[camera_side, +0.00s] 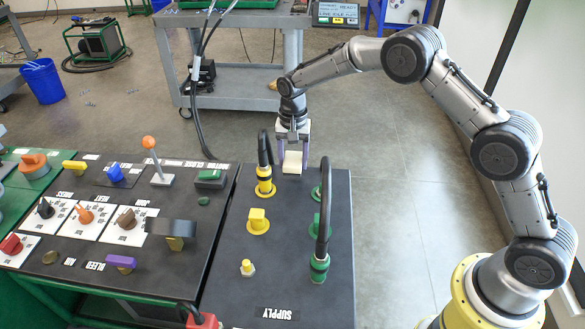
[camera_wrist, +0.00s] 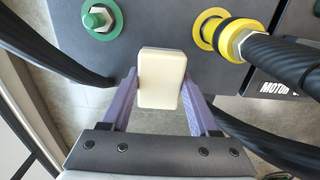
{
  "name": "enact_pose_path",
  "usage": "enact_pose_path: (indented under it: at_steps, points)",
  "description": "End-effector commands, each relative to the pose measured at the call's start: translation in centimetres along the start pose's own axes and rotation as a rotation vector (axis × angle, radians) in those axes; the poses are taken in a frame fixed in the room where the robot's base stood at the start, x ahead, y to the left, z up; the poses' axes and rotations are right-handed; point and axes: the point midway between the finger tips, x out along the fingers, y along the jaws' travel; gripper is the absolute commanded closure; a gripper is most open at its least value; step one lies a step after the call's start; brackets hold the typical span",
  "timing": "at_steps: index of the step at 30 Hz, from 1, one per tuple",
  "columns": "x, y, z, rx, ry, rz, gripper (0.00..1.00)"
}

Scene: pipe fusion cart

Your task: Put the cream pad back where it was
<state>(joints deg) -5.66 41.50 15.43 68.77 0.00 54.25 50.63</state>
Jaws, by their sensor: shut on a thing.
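The cream pad (camera_wrist: 162,78) is a pale rectangular block with rounded edges. My gripper (camera_wrist: 161,90) is shut on it, with a purple finger on either side in the wrist view. In the side view my gripper (camera_side: 292,158) holds the cream pad (camera_side: 292,162) at the far edge of the dark supply panel (camera_side: 285,277). I cannot tell whether the pad touches the panel. No bare spot clearly marked for the pad shows.
A black cable rises from a yellow-ringed socket (camera_side: 264,188) left of my gripper. Another cable arches to a green connector (camera_side: 319,268) on the right. A yellow knob (camera_side: 257,220) and a left control panel (camera_side: 125,254) stand nearby. A grey cart (camera_side: 240,88) is behind.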

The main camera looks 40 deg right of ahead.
Motion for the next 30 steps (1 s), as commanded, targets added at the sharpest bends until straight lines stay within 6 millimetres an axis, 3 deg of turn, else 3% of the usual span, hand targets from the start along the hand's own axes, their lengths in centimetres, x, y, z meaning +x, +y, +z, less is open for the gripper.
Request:
enact_pose_path:
  at_steps: [7,19,20,21,24,30]
  points:
    - [3.1,-0.1,-0.1,0.000,-0.001,0.002,0.83]
    - [3.7,-0.1,-0.1,0.000,0.000,0.000,0.83]
    - [3.6,-0.1,-0.1,0.000,0.000,0.000,0.33]
    - [3.6,-0.1,-0.1,0.000,0.000,0.000,0.26]
    - [3.6,-0.1,-0.1,0.000,0.000,0.000,0.09]
    - [3.6,-0.1,-0.1,0.000,0.000,0.000,0.09]
